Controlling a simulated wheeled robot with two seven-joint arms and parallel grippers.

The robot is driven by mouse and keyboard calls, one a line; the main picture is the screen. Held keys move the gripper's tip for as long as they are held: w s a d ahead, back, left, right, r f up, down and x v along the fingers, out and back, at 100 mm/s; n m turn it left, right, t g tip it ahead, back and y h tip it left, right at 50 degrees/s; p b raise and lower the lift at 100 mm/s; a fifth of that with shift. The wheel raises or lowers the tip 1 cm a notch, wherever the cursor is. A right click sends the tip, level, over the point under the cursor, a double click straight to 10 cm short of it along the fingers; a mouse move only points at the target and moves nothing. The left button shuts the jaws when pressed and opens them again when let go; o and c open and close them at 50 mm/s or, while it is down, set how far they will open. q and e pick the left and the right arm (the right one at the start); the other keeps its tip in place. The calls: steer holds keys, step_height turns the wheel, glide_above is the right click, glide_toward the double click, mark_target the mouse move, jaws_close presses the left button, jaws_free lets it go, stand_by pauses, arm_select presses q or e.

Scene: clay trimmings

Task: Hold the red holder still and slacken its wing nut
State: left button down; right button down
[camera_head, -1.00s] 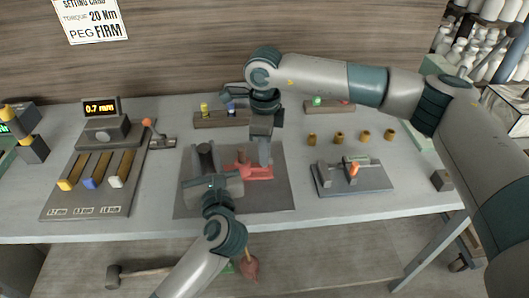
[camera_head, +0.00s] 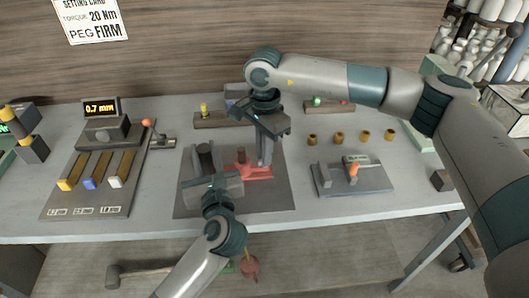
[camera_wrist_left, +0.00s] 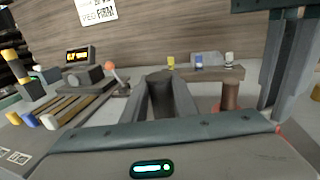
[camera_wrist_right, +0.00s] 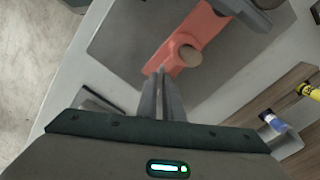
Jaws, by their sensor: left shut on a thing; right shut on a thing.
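The red holder (camera_head: 258,174) lies on the dark mat, its round post upright; the post also shows in the left wrist view (camera_wrist_left: 230,97). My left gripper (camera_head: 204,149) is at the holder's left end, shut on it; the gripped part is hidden. In the right wrist view, a grey finger of it crosses the holder's (camera_wrist_right: 196,32) upper end. My right gripper (camera_head: 265,164) points down at the holder's right end, its fingers (camera_wrist_right: 161,72) close together, shut on the wing nut. The wing nut itself is hidden between the fingertips.
The dark mat (camera_head: 270,203) lies on the grey table. Behind stands a peg rack (camera_head: 210,121). To the right are a grey fixture (camera_head: 375,181) and several brass pieces (camera_head: 338,135). To the left are a display reading 0.7 mm (camera_head: 100,106) and a slotted board (camera_head: 85,210).

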steer(key=shift+n, duration=0.3)
steer(key=c, duration=1.9)
jaws_free()
steer(key=shift+r, duration=0.2)
step_height(320, 180, up, 12)
steer(key=shift+f, duration=0.15)
arm_select(q)
steer(key=c, duration=1.4)
jaws_free()
steer(key=shift+o, duration=0.2)
